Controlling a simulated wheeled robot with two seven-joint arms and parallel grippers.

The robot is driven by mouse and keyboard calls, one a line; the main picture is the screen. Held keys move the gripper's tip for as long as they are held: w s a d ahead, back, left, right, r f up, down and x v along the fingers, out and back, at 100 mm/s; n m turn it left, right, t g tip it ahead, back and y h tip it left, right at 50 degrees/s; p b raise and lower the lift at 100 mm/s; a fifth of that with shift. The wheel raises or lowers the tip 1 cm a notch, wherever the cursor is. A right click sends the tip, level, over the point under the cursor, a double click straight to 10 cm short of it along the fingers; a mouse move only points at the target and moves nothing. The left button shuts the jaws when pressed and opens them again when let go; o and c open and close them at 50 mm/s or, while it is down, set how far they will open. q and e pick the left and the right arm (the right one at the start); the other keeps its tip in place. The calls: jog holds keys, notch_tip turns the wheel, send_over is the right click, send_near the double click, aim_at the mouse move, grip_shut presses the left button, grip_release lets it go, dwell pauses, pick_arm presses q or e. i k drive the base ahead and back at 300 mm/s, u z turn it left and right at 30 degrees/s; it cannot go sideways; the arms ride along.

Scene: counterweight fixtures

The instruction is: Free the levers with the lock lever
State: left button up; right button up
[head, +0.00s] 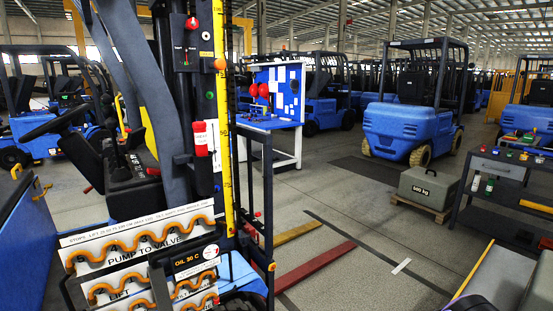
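No lever carries a readable lock label, so I cannot tell which one is the lock lever. A red-knobbed lever (192,23) stands on a dark panel at the top of the mast. An orange knob (220,64) sits just below it, beside the yellow scale (228,120). A yellow lever (120,110) rises by the black console (122,160) of the blue truck at the left. A red-tipped handle (153,171) is near the console's right side.
White boards with orange hoses (140,240) fill the lower left. A grey 500 kg weight (428,188) stands on a pallet. A dark tool cart (500,195) is at the right. A red floor beam (315,265) lies mid-floor. Open floor lies between.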

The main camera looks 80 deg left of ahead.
aim_at(150, 171)
jog(key=z, duration=0.35)
jog(key=k, duration=1.8)
jog(key=u, duration=0.55)
